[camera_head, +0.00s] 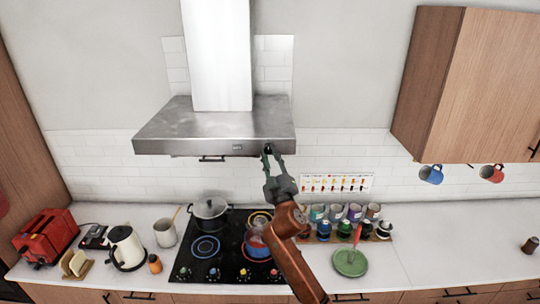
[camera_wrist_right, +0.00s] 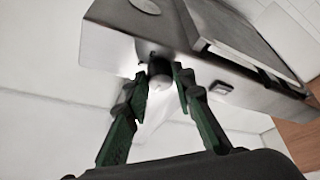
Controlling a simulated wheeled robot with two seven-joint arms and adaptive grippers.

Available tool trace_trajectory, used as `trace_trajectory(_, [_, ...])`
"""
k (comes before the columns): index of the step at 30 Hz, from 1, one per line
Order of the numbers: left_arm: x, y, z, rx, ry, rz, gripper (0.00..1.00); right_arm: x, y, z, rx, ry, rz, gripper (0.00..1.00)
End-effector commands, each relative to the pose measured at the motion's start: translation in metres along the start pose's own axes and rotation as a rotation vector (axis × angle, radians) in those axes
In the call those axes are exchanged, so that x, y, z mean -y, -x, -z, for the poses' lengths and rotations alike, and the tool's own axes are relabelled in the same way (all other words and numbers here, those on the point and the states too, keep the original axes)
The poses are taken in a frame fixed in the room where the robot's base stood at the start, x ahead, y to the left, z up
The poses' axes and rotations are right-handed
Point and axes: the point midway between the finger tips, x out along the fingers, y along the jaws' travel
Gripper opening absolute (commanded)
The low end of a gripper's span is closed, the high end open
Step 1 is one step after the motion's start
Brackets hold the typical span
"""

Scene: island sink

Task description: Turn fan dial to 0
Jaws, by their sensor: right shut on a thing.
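The steel range hood (camera_head: 190,125) hangs above the cooktop, and its underside and front edge show close up in the right wrist view (camera_wrist_right: 115,30). My right gripper (camera_head: 273,152) is raised to the right end of the hood's front edge. In the wrist view its green fingers (camera_wrist_right: 160,77) are on either side of a small round fan dial (camera_wrist_right: 159,68), shut on it. The fingers cover the dial in the head view, and its marking or setting cannot be read. My left gripper is not in view.
Below are a black cooktop (camera_head: 225,246) with a lidded pot (camera_head: 210,213), a red toaster (camera_head: 45,238), a white kettle (camera_head: 125,248), several jars, and a green pan (camera_head: 350,262). A wall cabinet (camera_head: 480,80) and hanging mugs are at right. The counter at far right is mostly clear.

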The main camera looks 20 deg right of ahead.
Motion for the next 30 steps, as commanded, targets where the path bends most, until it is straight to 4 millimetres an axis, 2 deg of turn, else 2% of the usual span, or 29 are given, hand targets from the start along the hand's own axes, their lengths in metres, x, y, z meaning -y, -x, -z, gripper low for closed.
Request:
trace_trajectory(7, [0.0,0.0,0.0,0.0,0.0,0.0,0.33,0.0,0.0,0.0,0.0,0.002,0.0,0.0])
trace_trajectory(8, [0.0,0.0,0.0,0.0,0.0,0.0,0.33,0.0,0.0,0.0,0.0,0.002,0.0,0.24])
trace_trajectory(15, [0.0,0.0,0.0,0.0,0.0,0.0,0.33,0.0,0.0,0.0,0.0,0.001,0.0,0.4])
trace_trajectory(25, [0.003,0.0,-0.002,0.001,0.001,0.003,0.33,0.0,0.003,0.0,0.0,0.0,0.0,0.41])
trace_trajectory(30, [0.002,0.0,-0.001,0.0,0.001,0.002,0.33,0.0,0.024,-0.001,0.001,-0.002,0.0,0.41])
